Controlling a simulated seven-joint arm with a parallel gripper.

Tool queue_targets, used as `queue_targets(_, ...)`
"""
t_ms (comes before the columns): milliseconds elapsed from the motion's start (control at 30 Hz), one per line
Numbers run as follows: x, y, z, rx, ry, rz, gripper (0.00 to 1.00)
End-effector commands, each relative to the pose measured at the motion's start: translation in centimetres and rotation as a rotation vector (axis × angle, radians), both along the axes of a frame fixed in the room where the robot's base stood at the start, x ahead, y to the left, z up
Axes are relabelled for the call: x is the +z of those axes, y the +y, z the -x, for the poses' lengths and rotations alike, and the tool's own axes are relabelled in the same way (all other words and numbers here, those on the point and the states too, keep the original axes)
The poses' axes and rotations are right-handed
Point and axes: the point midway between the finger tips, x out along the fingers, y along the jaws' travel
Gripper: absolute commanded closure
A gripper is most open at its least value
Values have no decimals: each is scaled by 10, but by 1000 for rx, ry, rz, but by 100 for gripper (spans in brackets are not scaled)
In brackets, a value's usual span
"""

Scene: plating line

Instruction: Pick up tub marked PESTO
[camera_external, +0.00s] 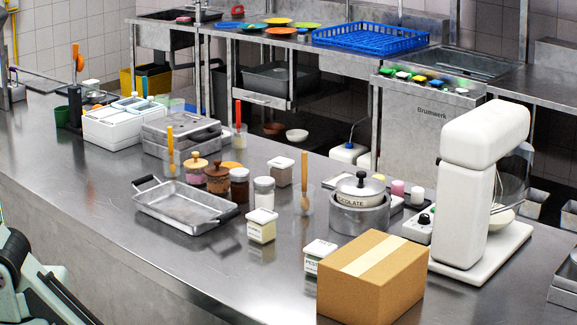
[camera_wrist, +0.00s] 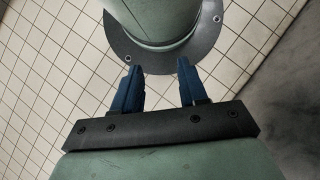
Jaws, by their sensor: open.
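The tub marked PESTO (camera_external: 313,266) is a small tub with a pale lid, on the steel counter in the outside view. It stands close behind the left end of a cardboard box, which hides part of it. A similar labelled tub (camera_external: 261,232) with a pale lid stands to its left. My gripper (camera_wrist: 160,88) shows in the wrist view with its two blue fingers apart and nothing between them. It faces my own base and the tiled floor, away from the counter. In the outside view only part of my arm shows at the lower left; the fingers are not seen there.
A cardboard box (camera_external: 372,283) stands at the counter's front. A steel roasting pan (camera_external: 184,215), jars (camera_external: 239,188), a pot marked CHOCOLATE (camera_external: 360,190) and a stand mixer (camera_external: 478,190) stand around. The counter (camera_external: 215,268) left of the PESTO tub is clear near its front edge.

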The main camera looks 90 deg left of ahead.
Motion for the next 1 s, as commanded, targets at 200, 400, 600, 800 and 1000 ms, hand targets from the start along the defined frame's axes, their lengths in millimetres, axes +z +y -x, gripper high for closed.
queue_targets(200,0,0,0,0,0,0,52)
queue_targets(400,0,0,0,0,0,0,33)
queue_targets(600,0,0,0,0,0,0,13)
queue_targets(800,0,0,0,0,0,0,6)
queue_targets(1000,-2,-1,-3,-27,-3,1,6)
